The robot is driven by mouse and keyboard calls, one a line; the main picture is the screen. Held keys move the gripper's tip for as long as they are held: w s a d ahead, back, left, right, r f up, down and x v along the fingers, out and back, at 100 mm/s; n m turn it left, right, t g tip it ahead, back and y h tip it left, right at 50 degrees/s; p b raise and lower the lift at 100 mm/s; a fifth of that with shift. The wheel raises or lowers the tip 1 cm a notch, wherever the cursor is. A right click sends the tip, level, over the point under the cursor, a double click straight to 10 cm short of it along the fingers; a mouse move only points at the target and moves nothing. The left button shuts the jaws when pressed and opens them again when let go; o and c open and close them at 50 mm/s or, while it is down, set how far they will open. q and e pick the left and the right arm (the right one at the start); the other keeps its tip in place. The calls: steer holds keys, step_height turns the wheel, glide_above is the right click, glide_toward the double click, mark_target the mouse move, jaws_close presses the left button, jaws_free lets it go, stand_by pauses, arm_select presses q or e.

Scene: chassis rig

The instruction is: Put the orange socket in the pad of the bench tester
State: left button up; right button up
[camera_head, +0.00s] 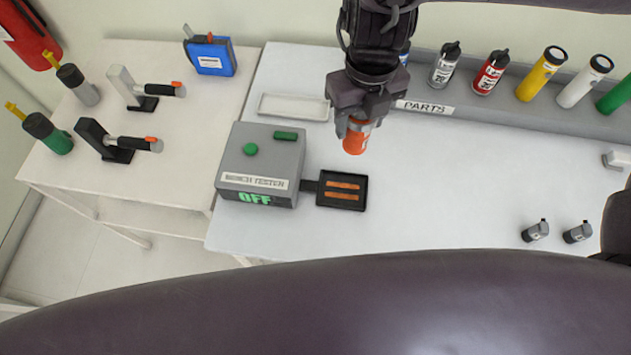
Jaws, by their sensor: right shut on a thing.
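The orange socket (355,143) is in my right gripper (358,122), which is shut on it and holds it pointing down above the table. The bench tester (262,160) is a grey box at the table's left side, with a green button on top and a green "OFF" on its front. Its pad (343,204) is a small black tray with two copper-coloured strips, joined to the box's right side. The pad is bare. The socket appears behind the pad in the picture, apart from it. My left gripper is not in view.
A white tray (294,107) lies behind the tester. A grey rack labelled "PARTS" (425,107) runs along the back with several coloured cylinders. Two small grey cylinders (535,231) lie at the front right. The table's middle right is clear. A side table (185,130) holds tools.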

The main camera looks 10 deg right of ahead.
steer(key=shift+a+n, duration=0.3)
steer(key=shift+a+f, duration=0.15)
steer(key=shift+f, duration=0.2)
step_height(320, 180, down, 19)
steer(key=shift+s+r+b, duration=0.1)
steer(key=shift+r+b, duration=0.05)
steer(key=shift+b, duration=0.25)
steer(key=shift+f, duration=0.25)
steer(key=shift+f, duration=0.1)
steer(key=shift+f, duration=0.2)
steer(key=o, duration=1.1)
steer(key=shift+r, duration=0.1)
steer(key=shift+o, duration=0.2)
